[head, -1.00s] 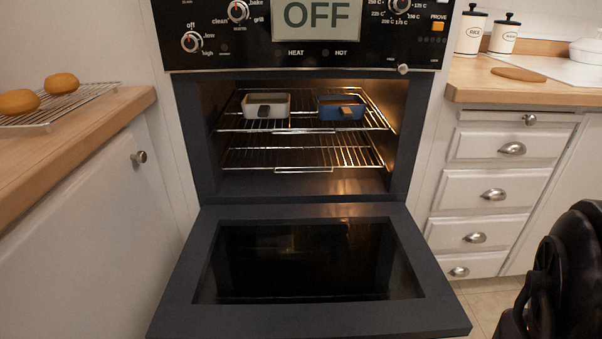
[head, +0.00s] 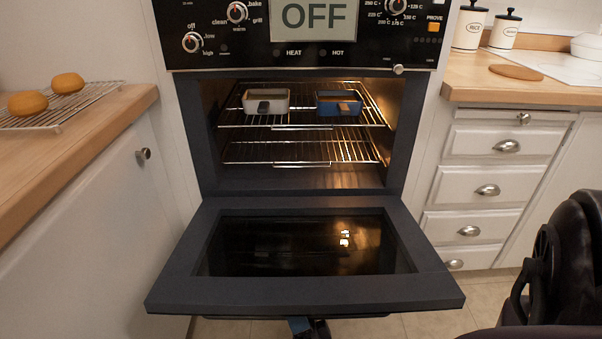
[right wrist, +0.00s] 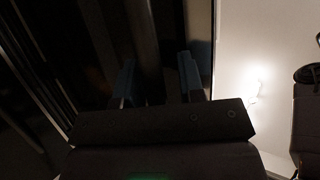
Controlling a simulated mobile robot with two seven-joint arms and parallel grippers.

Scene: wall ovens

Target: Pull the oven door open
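The dark grey oven door (head: 305,292) is folded far down, with its window facing up. The oven cavity behind it stands open and lit. Part of a gripper with a blue pad (head: 300,324) shows just under the middle of the door's front edge; most of it is hidden. In the right wrist view my right gripper (right wrist: 158,80) has its two blue-padded fingers apart, with a dark bar running between them. It is too dark to tell whether they touch it. My left gripper cannot be made out.
Two small dishes, one white (head: 266,101) and one blue (head: 338,103), stand on the upper rack (head: 302,120). Counters (head: 75,155) flank the oven, with drawers (head: 490,185) at the right. Floor (head: 420,325) shows below the door.

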